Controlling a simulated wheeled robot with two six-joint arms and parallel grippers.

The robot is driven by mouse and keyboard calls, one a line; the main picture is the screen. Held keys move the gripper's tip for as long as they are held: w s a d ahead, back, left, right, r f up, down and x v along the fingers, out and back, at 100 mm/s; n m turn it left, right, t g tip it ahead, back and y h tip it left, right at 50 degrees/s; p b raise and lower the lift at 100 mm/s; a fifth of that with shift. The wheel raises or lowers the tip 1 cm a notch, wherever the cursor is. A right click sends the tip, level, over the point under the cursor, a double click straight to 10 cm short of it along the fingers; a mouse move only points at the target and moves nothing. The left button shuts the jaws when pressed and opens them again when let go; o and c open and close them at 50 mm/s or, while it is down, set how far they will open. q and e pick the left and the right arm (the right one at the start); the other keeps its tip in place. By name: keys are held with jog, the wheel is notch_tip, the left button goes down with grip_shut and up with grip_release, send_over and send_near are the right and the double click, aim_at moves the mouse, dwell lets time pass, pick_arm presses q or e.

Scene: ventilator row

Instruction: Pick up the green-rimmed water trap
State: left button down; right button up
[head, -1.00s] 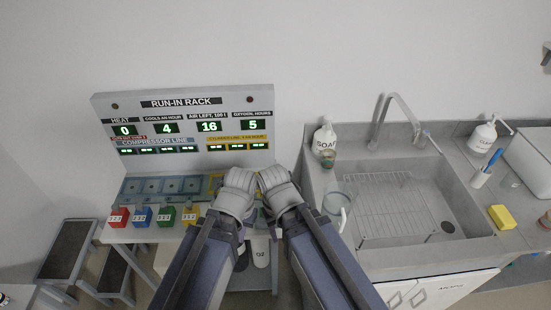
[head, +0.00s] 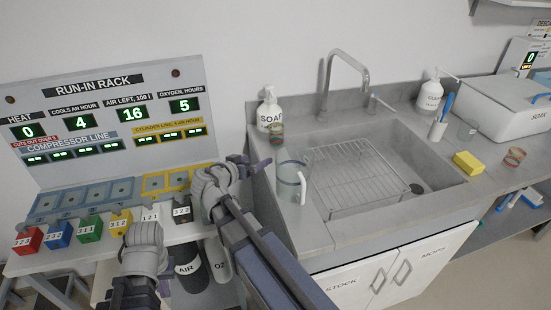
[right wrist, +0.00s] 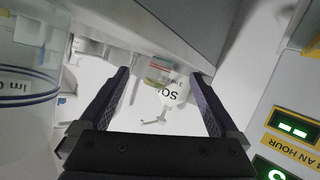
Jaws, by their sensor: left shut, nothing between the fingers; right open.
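A small clear jar with a green rim and a reddish band, the water trap (head: 276,134), stands on the counter in front of the soap bottle (head: 269,112), left of the sink. It also shows in the right wrist view (right wrist: 158,72), beyond and between the spread fingers, not touched. My right gripper (head: 250,164) is open and empty, near the counter's left edge, left of and nearer than the trap. It also shows in the right wrist view (right wrist: 157,96). My left gripper (head: 146,236) is low by the rack's front blocks; its fingers are hard to make out.
A clear jug (head: 291,182) with a white handle stands just nearer than the trap; it fills the left of the right wrist view (right wrist: 28,75). The run-in rack (head: 115,110) is at left. A reddish-banded jar (head: 514,158) and yellow sponge (head: 468,163) lie right of the sink.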

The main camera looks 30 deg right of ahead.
aim_at(273, 137)
jog(key=w+d+h+b, duration=0.1)
jog(key=w+d+m+t+h+b, duration=0.1)
jog(key=b, duration=0.1)
jog(key=w+d+m+t+b, duration=0.1)
jog(key=d, duration=0.1)
jog(key=shift+w+d+f+h+b, duration=0.1)
jog(key=shift+w+f+h+b, duration=0.1)
jog(key=shift+f+h+b, duration=0.2)
jog(key=shift+w+d+r, duration=0.2)
jog(key=shift+w+d+r+m+t+h+b, duration=0.1)
jog(key=shift+w+r+m+t+h+b, duration=0.05)
jog(key=shift+r+m+t+h+b, duration=0.15)
jog(key=shift+x, duration=3.95)
jog(key=c, duration=1.4)
pick_arm(q)
notch_tip(273, 137, down, 8)
pick_arm(e)
jog(key=shift+c, duration=0.2)
pick_arm(q)
jog(key=shift+r, duration=0.1)
